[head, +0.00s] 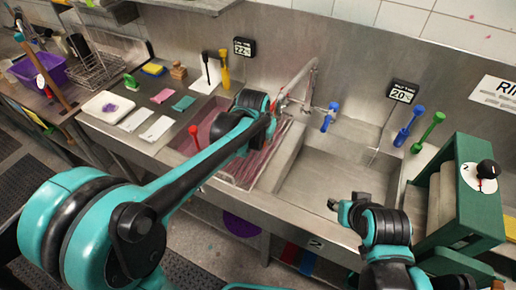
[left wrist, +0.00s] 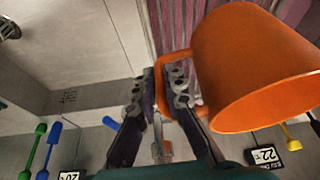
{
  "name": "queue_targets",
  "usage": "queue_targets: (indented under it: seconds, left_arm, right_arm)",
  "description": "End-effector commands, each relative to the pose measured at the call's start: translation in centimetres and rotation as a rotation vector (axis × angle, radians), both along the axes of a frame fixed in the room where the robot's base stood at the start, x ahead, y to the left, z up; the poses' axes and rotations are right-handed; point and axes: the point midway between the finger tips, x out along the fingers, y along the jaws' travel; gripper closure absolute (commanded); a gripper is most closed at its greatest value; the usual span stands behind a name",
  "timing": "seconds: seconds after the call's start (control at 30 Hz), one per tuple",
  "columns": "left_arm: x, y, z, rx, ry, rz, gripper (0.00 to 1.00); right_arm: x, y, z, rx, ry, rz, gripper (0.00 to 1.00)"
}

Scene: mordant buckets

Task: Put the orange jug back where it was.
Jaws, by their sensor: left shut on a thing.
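My left gripper (left wrist: 163,88) is shut on the jug's handle. In the head view my left gripper (head: 283,106) is above the divider between the two sinks, near the tap. The jug cannot be made out in the head view; my left wrist seems to hide it. My right gripper (head: 336,205) is over the front edge of the empty sink. Its fingers are too small to tell open from shut.
The left sink (head: 270,165) has pink-red contents; the right sink (head: 330,180) is bare metal. A tap (head: 300,85) rises behind the divider. A green roller machine (head: 480,190) stands right. Cards (head: 135,120) lie on the left counter.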

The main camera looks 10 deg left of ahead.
Motion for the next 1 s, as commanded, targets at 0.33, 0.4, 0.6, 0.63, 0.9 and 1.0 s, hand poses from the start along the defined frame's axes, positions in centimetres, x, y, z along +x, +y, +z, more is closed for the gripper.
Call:
queue_targets:
  seconds: [0.33,0.4,0.6,0.63,0.9,1.0]
  left_arm:
    - [1.7,2.0,-2.4,-0.001,0.000,-0.001,1.00]
    - [1.7,2.0,-3.5,-0.001,0.000,-0.001,1.00]
    - [1.7,1.9,-5.7,-0.001,0.000,0.000,1.00]
    - [1.7,1.9,-5.7,-0.001,0.000,0.000,1.00]
    - [1.7,1.9,-5.8,-0.001,0.000,0.000,1.00]
    - [1.7,1.9,-5.8,-0.001,0.000,0.000,0.72]
  right_arm:
    - [0.0,0.0,-1.2,0.000,0.000,0.000,0.60]
    - [0.0,0.0,-1.6,0.000,0.000,0.000,0.60]
    - [0.0,0.0,-2.5,0.000,0.000,0.000,0.60]
    - [0.0,0.0,-2.5,0.000,0.000,0.000,0.60]
    - [0.0,0.0,-2.6,0.000,0.000,0.000,0.60]
    - [0.0,0.0,-2.6,0.000,0.000,0.000,0.60]
